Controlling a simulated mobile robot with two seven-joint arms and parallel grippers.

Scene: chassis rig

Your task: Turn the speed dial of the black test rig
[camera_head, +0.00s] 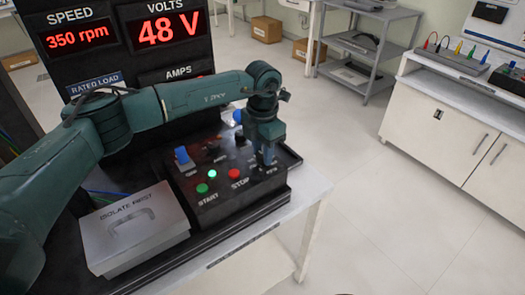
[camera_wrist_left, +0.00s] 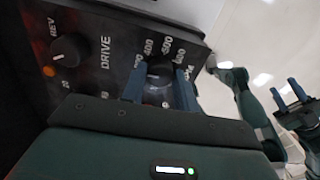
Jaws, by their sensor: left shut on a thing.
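The black test rig (camera_head: 215,165) stands on the bench, its speed display (camera_head: 76,39) reading 350 rpm. In the left wrist view the speed dial (camera_wrist_left: 160,78) is a dark round knob on the panel, ringed by numbers including 400, 500 and 600. My left gripper (camera_wrist_left: 160,92) has its blue fingers on either side of the dial, shut on it. In the head view my left gripper (camera_head: 267,158) points down at the panel's right end and hides the dial. My right gripper (camera_wrist_left: 288,93) shows at the right of the wrist view, its fingers apart and empty.
A DRIVE knob (camera_wrist_left: 70,50) sits beside the dial. A grey ISOLATE FIRST box (camera_head: 130,228) is in front. Open floor lies right.

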